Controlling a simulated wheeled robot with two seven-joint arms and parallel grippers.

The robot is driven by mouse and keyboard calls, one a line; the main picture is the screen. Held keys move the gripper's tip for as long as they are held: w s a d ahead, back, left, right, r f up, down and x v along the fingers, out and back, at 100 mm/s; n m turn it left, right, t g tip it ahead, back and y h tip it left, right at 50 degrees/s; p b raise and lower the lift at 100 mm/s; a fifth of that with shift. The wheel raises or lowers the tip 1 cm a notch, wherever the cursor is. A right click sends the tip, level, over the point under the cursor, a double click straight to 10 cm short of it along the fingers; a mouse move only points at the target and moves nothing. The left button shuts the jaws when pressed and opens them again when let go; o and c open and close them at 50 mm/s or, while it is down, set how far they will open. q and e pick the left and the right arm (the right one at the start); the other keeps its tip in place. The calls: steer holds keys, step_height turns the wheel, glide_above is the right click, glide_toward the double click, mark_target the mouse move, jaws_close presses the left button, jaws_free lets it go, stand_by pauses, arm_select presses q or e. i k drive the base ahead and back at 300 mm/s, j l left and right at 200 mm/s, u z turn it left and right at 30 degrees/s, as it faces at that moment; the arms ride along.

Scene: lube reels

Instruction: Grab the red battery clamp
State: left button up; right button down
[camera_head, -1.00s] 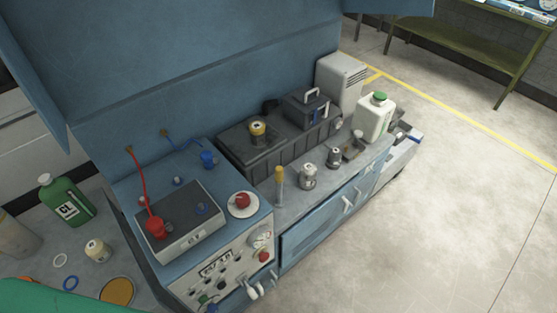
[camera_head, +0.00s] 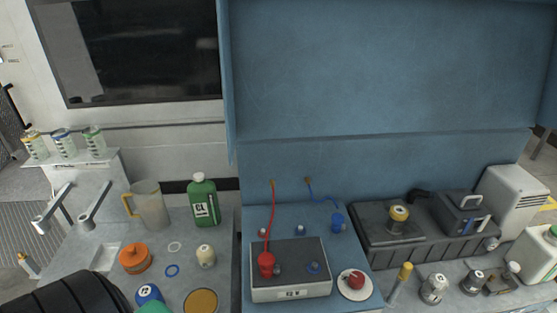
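The red battery clamp (camera_head: 266,264) is upright at the left side of the dark top of a small battery box (camera_head: 291,293). A red cable (camera_head: 271,220) runs from it up to the back of the blue bench.
A blue clamp (camera_head: 338,223) sits behind the box on a blue cable. A red knob on a white disc (camera_head: 355,281) stands to the right. A green bottle (camera_head: 203,201) and a jug (camera_head: 150,206) stand left. A large dark battery (camera_head: 405,235) is at right.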

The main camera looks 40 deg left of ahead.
mark_target(266, 260)
steer(key=u, duration=1.2)
